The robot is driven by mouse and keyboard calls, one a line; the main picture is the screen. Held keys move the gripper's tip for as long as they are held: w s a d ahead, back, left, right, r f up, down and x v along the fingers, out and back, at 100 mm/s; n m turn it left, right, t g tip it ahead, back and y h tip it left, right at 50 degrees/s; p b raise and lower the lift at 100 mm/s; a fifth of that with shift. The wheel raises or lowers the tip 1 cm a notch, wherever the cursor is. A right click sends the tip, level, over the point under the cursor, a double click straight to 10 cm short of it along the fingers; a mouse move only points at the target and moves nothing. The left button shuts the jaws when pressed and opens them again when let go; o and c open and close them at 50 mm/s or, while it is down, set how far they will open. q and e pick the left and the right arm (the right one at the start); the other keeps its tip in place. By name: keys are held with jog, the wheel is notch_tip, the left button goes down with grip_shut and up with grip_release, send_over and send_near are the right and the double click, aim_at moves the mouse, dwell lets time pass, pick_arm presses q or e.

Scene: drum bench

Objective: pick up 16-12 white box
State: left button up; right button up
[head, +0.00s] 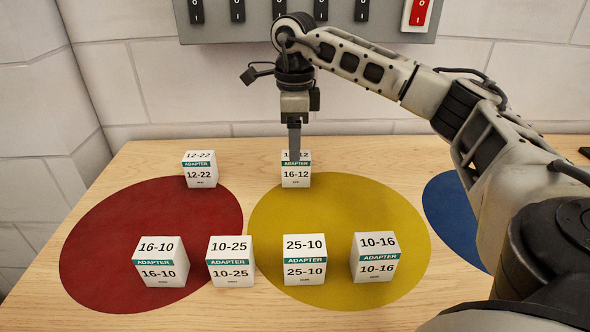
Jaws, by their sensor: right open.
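The 16-12 white box (296,176) stands upright at the back edge of the yellow circle, with a green ADAPTER band across it. My right gripper (294,150) points straight down from above with its fingers at the top of this box, overlapping its upper label. The fingers line up one behind the other, so the gap between them is hidden. The gripper is open. I cannot tell whether the fingers touch the box. My left gripper is not in view.
The 12-22 box (201,174) stands at the back left. In front stand the 16-10 box (161,271), 10-25 box (231,270), 25-10 box (304,269) and 10-16 box (376,266). Red (95,250), yellow (330,210) and blue (440,215) circles mark the table. A switch panel (350,30) hangs behind.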

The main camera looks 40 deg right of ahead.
aim_at(296, 164)
jog(key=shift+w+d+f, duration=0.1)
jog(key=shift+d+f, duration=0.1)
jog(key=shift+f, duration=1.55)
jog(key=shift+d+f, duration=0.15)
jog(key=shift+f, duration=1.55)
jog(key=c, duration=1.1)
